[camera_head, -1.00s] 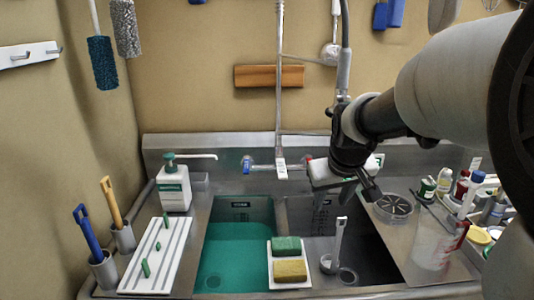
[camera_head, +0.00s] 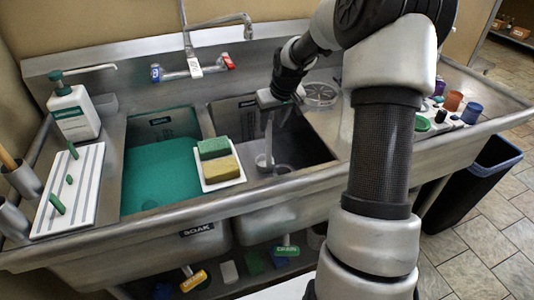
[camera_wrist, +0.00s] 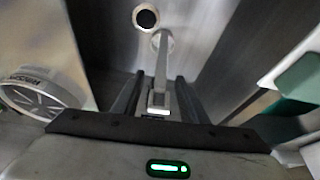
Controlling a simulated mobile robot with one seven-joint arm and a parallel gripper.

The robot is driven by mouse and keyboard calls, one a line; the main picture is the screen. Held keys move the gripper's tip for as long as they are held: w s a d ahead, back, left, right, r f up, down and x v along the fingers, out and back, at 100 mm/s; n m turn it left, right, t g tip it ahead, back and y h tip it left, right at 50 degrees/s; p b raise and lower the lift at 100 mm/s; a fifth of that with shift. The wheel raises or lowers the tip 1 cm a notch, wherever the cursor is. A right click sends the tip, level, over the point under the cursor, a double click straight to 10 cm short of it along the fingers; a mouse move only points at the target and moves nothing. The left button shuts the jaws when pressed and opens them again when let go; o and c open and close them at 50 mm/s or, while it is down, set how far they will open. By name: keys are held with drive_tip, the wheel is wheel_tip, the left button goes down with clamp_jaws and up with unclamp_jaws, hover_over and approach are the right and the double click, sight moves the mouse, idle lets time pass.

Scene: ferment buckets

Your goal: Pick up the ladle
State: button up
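The ladle (camera_head: 268,145) stands in the right basin of the steel sink, with its pale handle upright and its small round cup at the bottom. In the wrist view its handle (camera_wrist: 161,68) runs from the cup up between my fingers. My gripper (camera_wrist: 157,88) is open around the top of the handle, with a finger on each side and gaps showing between. In the head view my gripper (camera_head: 270,104) is at the handle's top, and its fingers are hard to make out there.
A white tray (camera_head: 240,179) with a green and a yellow sponge sits on the divider left of the ladle. The left basin holds green liquid (camera_head: 150,175). A round strainer (camera_wrist: 40,100) lies on the ledge beside the right basin. The faucet (camera_head: 186,42) is behind.

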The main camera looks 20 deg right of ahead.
sight(269, 129)
drive_tip(key=b+x, duration=0.1)
drive_tip(key=x, duration=0.5)
drive_tip(key=shift+w+a+f, duration=0.15)
drive_tip(key=shift+w+f, duration=0.15)
clamp_jaws()
